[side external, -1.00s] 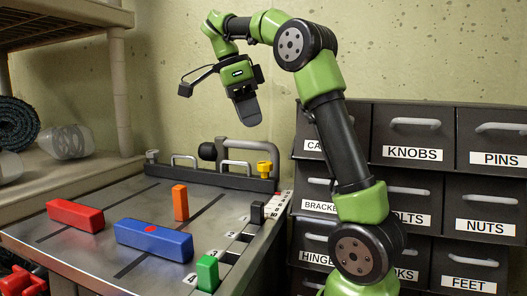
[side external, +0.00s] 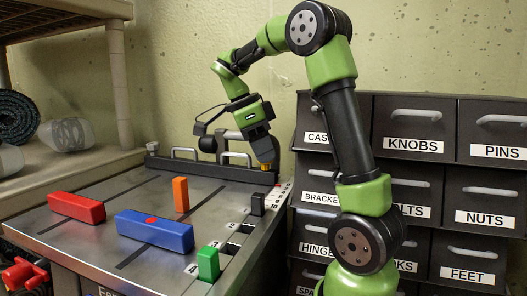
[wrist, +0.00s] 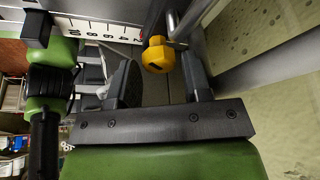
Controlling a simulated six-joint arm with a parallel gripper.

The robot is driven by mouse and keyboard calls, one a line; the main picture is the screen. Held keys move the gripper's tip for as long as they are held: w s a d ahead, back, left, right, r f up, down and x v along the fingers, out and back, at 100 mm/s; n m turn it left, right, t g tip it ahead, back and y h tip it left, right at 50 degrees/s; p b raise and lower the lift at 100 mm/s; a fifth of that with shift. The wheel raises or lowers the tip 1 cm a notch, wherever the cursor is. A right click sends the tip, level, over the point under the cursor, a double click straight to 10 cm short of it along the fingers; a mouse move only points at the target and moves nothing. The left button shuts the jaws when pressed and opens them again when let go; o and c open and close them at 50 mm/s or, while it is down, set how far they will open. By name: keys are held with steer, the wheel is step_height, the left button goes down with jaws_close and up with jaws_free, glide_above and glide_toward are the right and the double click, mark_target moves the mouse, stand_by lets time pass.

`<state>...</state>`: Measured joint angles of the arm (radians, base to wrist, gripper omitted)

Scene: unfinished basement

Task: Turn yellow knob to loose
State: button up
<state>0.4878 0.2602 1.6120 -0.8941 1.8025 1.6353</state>
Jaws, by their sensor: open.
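The yellow knob (side external: 268,167) sits at the right end of the dark rail along the back of the metal bench. My gripper (side external: 264,154) points down right at it and hides most of it in the side view. In the wrist view the yellow knob (wrist: 158,52) shows a faceted face with a dark mark. My gripper (wrist: 160,76) is open there, one finger on each side of the knob's line, with the knob at about fingertip level. Gaps show on both sides, so no grasp is visible. I cannot read the knob's setting.
A white numbered strip (wrist: 98,29) runs beside the knob. Metal handles (side external: 236,155) stand on the rail to its left. Red (side external: 76,207), blue (side external: 154,230), orange (side external: 180,194) and green (side external: 208,263) blocks are on the bench. Labelled drawers (side external: 414,145) stand at right.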

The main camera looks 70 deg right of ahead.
steer(key=shift+s+f, duration=0.15)
steer(key=shift+f, duration=0.25)
steer(key=shift+c, duration=0.3)
steer(key=c, duration=0.6)
steer(key=shift+o, duration=0.2)
steer(key=n+t+h, duration=0.1)
steer(key=n, duration=0.2)
steer(key=o, duration=0.6)
steer(key=v, duration=1)
